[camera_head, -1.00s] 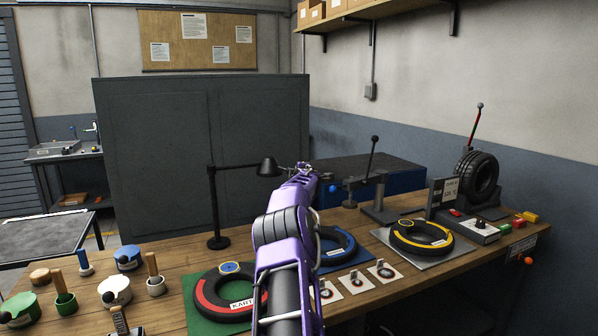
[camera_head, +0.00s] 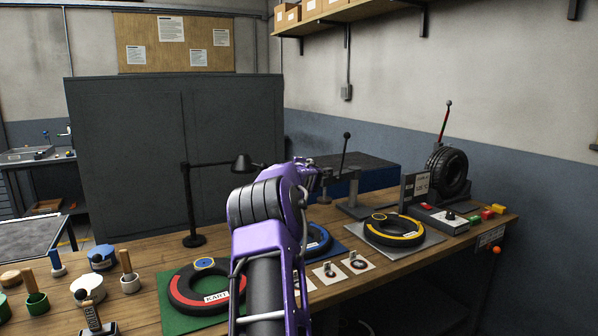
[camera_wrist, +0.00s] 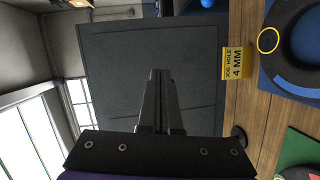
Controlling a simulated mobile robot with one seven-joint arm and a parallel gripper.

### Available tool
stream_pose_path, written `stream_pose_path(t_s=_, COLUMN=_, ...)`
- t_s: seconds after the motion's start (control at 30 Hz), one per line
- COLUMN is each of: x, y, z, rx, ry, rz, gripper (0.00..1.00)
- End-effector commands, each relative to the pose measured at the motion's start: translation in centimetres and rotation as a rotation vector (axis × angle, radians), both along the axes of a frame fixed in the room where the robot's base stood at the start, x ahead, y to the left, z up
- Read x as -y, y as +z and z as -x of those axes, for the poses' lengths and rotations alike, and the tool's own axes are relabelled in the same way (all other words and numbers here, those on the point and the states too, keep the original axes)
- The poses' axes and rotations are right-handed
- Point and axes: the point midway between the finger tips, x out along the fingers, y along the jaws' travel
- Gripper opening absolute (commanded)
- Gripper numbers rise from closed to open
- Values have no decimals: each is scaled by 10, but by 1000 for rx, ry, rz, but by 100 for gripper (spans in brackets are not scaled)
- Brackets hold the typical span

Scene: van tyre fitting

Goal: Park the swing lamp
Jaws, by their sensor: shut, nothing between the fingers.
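The black swing lamp stands at the back of the wooden bench in the head view. Its upright post (camera_head: 188,200) rises from a round base, and its arm reaches right to a cone-shaped lamp head (camera_head: 243,163). Part of the arm behind the head runs on toward my purple arm. In the wrist view a dark round base (camera_wrist: 238,136) shows at the right, probably the lamp's. My gripper (camera_wrist: 159,73) is shut and empty, in front of the dark grey panel in the wrist view. In the head view my own arm hides its fingers, right of the lamp head.
The dark panel (camera_head: 130,160) stands behind the bench. Tyres with red (camera_head: 180,290), blue (camera_head: 319,240) and yellow (camera_head: 400,238) bands lie on the bench. A lever stand (camera_head: 352,205) is at the right. Pots and brushes crowd the left. A yellow sign (camera_wrist: 237,62) shows in the wrist view.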

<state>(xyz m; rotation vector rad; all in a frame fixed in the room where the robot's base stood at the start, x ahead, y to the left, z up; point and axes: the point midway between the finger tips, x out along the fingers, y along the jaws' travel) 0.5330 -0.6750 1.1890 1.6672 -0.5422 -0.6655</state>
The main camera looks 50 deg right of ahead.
Motion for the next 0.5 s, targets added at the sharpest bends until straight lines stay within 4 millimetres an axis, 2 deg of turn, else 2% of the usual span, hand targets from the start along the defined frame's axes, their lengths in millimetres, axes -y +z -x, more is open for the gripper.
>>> stream_pose_path(t_s=0.1, x=2, y=2, z=14, rx=0, ry=-1, rz=-1, gripper=0)
stream_pose_path(t_s=0.2, x=2, y=2, z=19, rx=-1, ry=0, rz=-1, gripper=0)
stream_pose_path(t_s=0.5, x=2, y=2, z=20, rx=-1, ry=1, rz=-1, gripper=0)
